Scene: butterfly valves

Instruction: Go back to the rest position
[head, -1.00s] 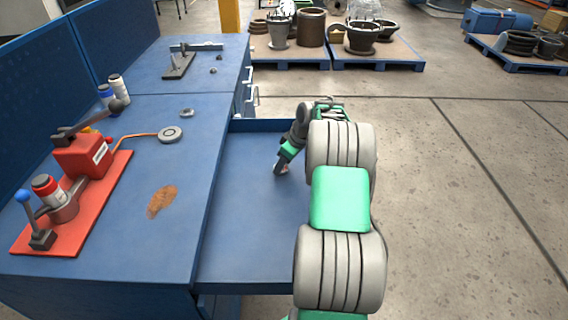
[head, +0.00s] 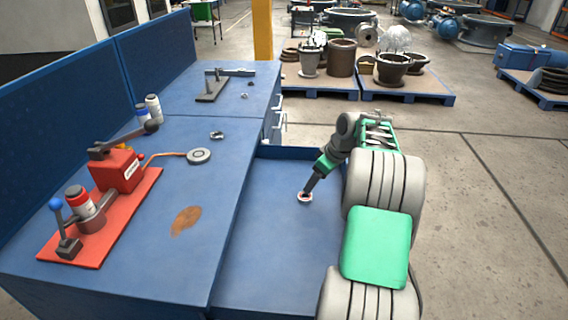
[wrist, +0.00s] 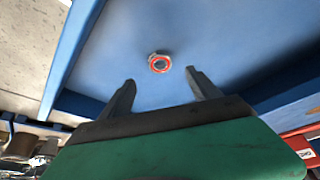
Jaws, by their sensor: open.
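My gripper (head: 309,188) is over the blue drawer (head: 265,262), its fingers pointing down. In the wrist view my gripper (wrist: 160,90) shows two dark fingers spread apart with nothing between them. A small ring-shaped part (head: 305,197) with a red inner face lies on the drawer floor just below the fingertips. It also shows in the wrist view as a red ring (wrist: 159,63) beyond the fingertips, apart from them.
The blue workbench (head: 150,275) left of the drawer carries a red device (head: 118,170) on a red plate, bottles (head: 153,107), a grey disc (head: 199,156) and a brown stain. Pallets with pots (head: 392,70) stand behind. The floor (head: 480,230) at right is clear.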

